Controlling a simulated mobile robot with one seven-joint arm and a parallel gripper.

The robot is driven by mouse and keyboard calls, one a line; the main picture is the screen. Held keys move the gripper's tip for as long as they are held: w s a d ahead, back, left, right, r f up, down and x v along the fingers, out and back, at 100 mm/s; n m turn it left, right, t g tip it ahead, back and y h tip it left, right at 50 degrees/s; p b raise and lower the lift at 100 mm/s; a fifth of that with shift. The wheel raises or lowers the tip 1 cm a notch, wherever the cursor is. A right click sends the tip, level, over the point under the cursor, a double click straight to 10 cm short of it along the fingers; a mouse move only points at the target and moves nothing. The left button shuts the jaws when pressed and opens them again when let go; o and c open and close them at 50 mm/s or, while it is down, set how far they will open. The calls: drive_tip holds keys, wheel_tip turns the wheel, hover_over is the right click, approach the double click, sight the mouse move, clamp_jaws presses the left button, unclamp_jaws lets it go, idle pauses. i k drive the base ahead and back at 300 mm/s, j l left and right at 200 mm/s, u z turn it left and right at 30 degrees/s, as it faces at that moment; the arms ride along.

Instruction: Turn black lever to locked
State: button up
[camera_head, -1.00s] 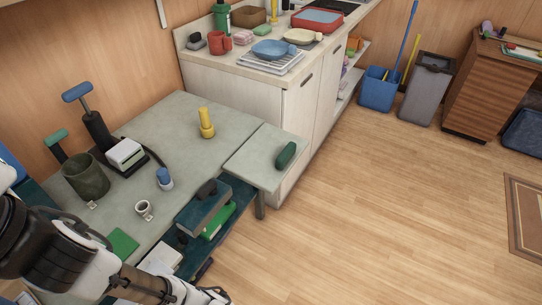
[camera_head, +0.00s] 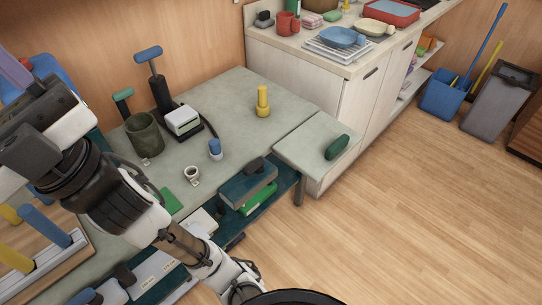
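I cannot pick out the black lever for certain. Two dark-coloured knobs or handles stand on pale plates at the bottom left: a black one (camera_head: 125,273) and a blue-topped one (camera_head: 88,297). They are small and partly cut off, so I cannot tell which is a lever or how it is set. My arm (camera_head: 125,207) crosses the lower left, in front of the bench. Its far end runs to the left edge, and I see no gripper fingers there.
The grey-green bench (camera_head: 240,95) holds a dark green pot (camera_head: 144,137), a white mug (camera_head: 192,174) and a yellow torch-like object (camera_head: 263,101). A board with blue and yellow handles (camera_head: 44,226) lies at left, partly behind my arm. The wooden floor (camera_head: 400,200) at right is clear.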

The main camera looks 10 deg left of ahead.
sight(256, 165)
drive_tip(key=j+u, duration=0.7)
drive_tip(key=i+l, duration=0.05)
